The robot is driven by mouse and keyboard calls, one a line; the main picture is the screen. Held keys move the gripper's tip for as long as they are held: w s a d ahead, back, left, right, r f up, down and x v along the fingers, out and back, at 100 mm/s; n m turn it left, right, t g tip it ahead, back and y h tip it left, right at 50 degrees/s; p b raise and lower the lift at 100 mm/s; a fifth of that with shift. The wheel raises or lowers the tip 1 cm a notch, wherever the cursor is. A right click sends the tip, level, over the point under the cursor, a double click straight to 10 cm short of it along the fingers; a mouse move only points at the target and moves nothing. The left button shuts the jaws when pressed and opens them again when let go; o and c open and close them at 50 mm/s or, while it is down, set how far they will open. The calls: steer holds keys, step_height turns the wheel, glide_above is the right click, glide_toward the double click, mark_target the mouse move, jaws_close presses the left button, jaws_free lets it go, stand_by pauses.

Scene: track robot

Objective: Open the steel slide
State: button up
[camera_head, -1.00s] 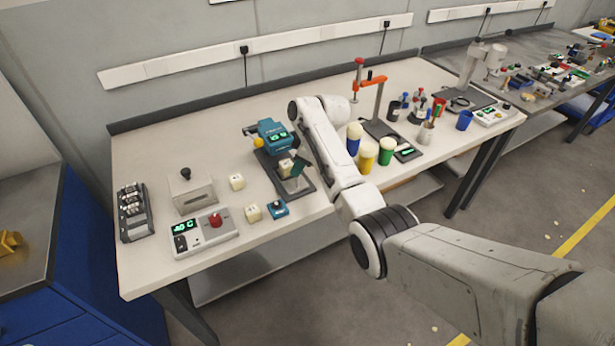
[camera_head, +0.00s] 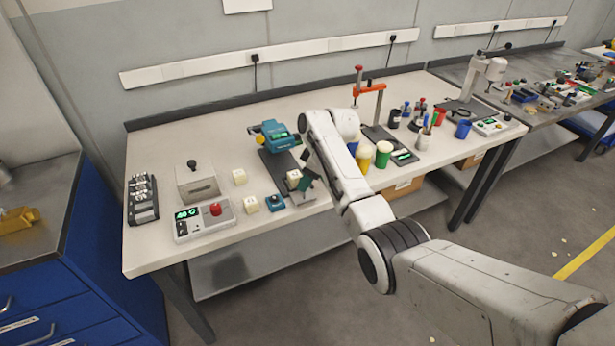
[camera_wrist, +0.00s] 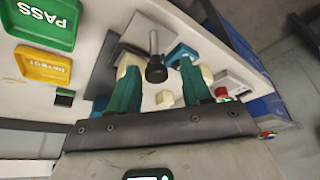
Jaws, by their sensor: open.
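A steel box (camera_head: 197,186) with a black knob (camera_head: 192,164) on top stands at the left part of the bench; I take it for the steel slide. In the wrist view a black knob (camera_wrist: 156,72) on a metal post lines up between my fingertips, with a grey plate (camera_wrist: 122,50) behind it. My gripper (camera_head: 306,182) has dark teal fingers and is open and empty. In the head view it is over the bench's front part, right of the box and apart from it. My arm partly hides the fingers.
A control panel (camera_head: 203,217) with a red button stands in front of the box. The wrist view shows a green PASS tray (camera_wrist: 45,20) and a yellow tray (camera_wrist: 47,67).

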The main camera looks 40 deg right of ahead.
steer(key=shift+o, duration=0.4)
steer(key=shift+w, duration=0.1)
steer(key=shift+r, duration=0.15)
steer(key=v, duration=1)
steer(key=shift+r+b, duration=0.2)
steer(key=shift+b, duration=0.25)
steer(key=s+a+f+m+g, duration=0.2)
steer(key=s+a+f+m, duration=0.1)
steer(key=s+a+f, duration=1.2)
steer(key=s+a+f+m+h, duration=0.1)
steer(key=s+a, duration=0.1)
steer(key=s, duration=1)
steer(key=s+a+f+m+h, duration=0.1)
steer(key=s+f+m, duration=0.1)
steer(key=s, duration=0.9)
steer(key=shift+s+a+f+g, duration=0.2)
steer(key=shift+s+a+g, duration=0.2)
